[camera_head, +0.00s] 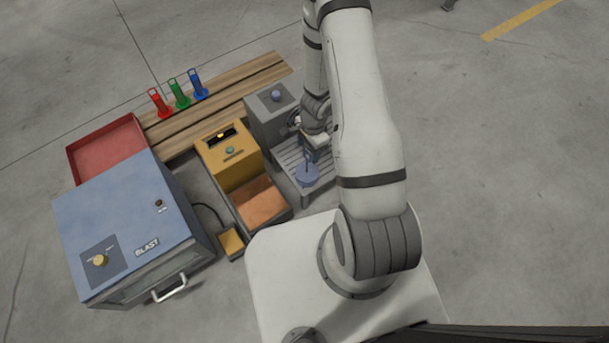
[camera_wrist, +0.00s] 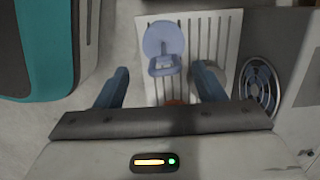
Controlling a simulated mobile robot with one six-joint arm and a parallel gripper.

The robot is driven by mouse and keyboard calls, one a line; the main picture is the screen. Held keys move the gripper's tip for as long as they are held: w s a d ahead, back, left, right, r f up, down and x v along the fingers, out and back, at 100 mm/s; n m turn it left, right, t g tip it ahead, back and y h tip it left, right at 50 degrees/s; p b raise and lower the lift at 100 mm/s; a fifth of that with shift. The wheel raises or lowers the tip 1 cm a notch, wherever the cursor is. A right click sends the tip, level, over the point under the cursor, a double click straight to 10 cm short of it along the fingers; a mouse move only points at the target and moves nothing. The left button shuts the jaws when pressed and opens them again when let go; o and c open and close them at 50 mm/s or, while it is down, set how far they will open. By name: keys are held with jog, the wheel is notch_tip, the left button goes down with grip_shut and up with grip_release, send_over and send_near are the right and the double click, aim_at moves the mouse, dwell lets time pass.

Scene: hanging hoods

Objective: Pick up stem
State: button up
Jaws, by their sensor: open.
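A pale blue piece with a round disc and a looped upright part, which I take to be the stem, stands on a slatted grey tray (camera_head: 321,178). The stem shows in the head view (camera_head: 307,178) and in the wrist view (camera_wrist: 163,38). My gripper (camera_wrist: 161,76) is open, with one blue finger to each side below the stem's loop in the wrist view. Nothing is held between the fingers. In the head view my gripper (camera_head: 312,150) is just above the stem, and the arm partly hides it.
A grey box (camera_head: 268,112) stands behind the tray. A yellow unit (camera_head: 228,160) and a blue cabinet marked BLAST (camera_head: 125,220) are to the left. Red (camera_head: 160,103), green (camera_head: 179,95) and blue (camera_head: 198,85) upright pieces stand on wooden planks. A red tray (camera_head: 108,150) is beyond the cabinet.

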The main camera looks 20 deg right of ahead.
aim_at(307, 160)
jog(key=f+b, duration=0.2)
jog(key=f, duration=0.1)
jog(key=f+b, duration=0.2)
jog(key=f, duration=0.1)
jog(key=shift+a+f, duration=0.2)
jog(key=shift+f, duration=0.15)
jog(key=shift+c, duration=0.4)
grip_shut()
jog(key=shift+r, duration=0.1)
